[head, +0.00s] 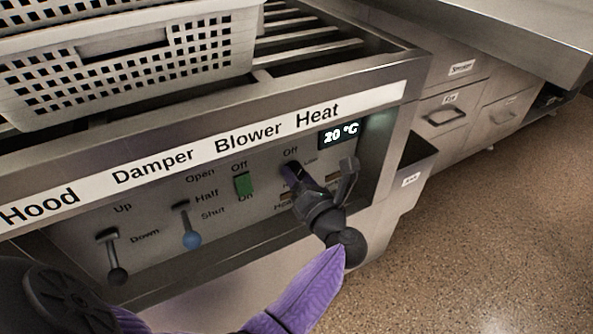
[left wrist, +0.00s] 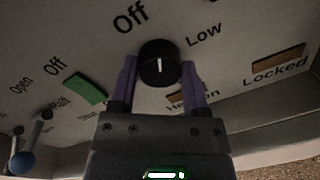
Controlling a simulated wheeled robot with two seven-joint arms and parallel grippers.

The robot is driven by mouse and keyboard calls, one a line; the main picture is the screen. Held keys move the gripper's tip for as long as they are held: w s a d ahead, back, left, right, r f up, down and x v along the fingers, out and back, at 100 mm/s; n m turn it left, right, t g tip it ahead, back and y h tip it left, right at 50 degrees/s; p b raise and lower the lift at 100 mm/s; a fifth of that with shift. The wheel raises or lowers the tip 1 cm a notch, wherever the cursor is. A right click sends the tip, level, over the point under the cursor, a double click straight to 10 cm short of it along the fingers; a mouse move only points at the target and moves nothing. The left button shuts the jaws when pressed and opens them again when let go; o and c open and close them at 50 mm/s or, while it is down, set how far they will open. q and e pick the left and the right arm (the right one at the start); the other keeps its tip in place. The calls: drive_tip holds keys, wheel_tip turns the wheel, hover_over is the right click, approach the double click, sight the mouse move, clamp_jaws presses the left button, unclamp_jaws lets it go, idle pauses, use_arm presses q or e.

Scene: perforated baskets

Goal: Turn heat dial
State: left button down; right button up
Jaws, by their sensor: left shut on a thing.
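The black round heat dial (left wrist: 160,63) sits on the grey control panel under the word Heat. In the left wrist view its white mark points roughly straight up, between the printed Off and Low. My left gripper (left wrist: 161,82) has its purple fingers on either side of the dial and is shut on it. In the head view the left gripper (head: 294,176) reaches the panel below Off and mostly hides the dial. A lit display (head: 340,133) beside the dial reads 20 °C. My right gripper is not in view.
Left of the dial are a green blower switch (head: 243,185), a blue-knobbed damper lever (head: 191,238) and a dark hood lever (head: 117,274). A white perforated basket (head: 130,70) stands on the rack above. Drawers (head: 445,115) and open floor lie to the right.

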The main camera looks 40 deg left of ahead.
use_arm(q)
drive_tip(key=m+p, duration=0.2)
drive_tip(key=m, duration=0.1)
drive_tip(key=shift+r+m, duration=0.1)
drive_tip(key=shift+m, duration=0.2)
drive_tip(key=m+p, duration=0.1)
drive_tip(key=m, duration=0.1)
drive_tip(key=shift+m+g, duration=0.3)
drive_tip(key=shift+g, duration=0.1)
drive_tip(key=m+p, duration=0.1)
drive_tip(key=m, duration=0.2)
drive_tip(key=shift+w+d, duration=0.1)
drive_tip(key=shift+f+m+p, duration=0.2)
drive_tip(key=shift+m+p, duration=0.15)
drive_tip(key=shift+m, duration=0.95)
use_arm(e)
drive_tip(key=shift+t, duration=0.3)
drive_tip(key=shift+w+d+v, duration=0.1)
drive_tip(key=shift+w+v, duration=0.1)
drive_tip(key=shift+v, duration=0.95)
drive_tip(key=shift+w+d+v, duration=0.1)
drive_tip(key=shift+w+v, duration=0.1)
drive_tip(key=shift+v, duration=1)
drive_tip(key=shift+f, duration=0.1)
use_arm(q)
drive_tip(key=shift+c, duration=0.4)
unclamp_jaws()
